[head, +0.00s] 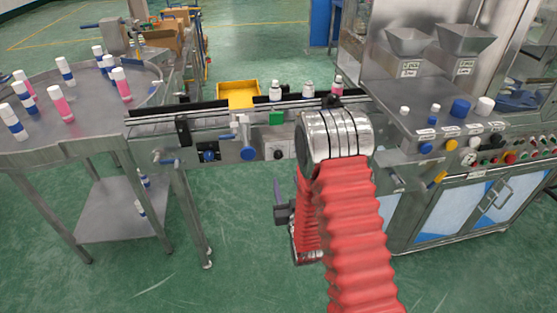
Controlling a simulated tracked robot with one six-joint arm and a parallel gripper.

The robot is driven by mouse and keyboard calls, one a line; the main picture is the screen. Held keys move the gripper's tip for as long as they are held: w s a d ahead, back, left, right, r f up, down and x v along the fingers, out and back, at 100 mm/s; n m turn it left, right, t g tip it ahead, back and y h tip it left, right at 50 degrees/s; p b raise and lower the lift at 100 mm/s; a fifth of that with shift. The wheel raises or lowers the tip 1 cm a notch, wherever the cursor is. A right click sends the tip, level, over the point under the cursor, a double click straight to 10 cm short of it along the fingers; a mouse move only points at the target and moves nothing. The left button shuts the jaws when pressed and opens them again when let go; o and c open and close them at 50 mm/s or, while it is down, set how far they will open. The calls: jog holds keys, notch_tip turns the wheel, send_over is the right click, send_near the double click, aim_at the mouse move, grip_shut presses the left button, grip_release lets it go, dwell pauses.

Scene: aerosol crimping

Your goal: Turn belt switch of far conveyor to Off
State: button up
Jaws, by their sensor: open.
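A steel conveyor (225,136) runs across the middle of the head view, between the round table and the machine. Its front side carries a black rotary knob (278,154) on a pale plate, a blue knob (208,155) and a green block (276,118). I cannot tell which knob is the belt switch or read its position. My gripper (284,213) is small and dark, below the conveyor's front side and apart from the knobs. It is open and looks empty; my red-sleeved arm partly hides it.
A round steel table (60,135) with several bottles stands left. The filling machine (440,105), with hoppers and coloured buttons, stands right. A yellow tray (238,94) and several bottles are at the conveyor's far side. Cartons (165,38) stand behind. Green floor below the conveyor is clear.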

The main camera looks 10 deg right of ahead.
aim_at(278, 157)
jog(key=w, duration=1.3)
jog(key=shift+w, duration=0.15)
jog(key=shift+c, duration=0.4)
jog(key=c, duration=0.9)
jog(key=shift+a, duration=0.25)
jog(key=shift+c, duration=0.4)
jog(key=shift+d, duration=0.15)
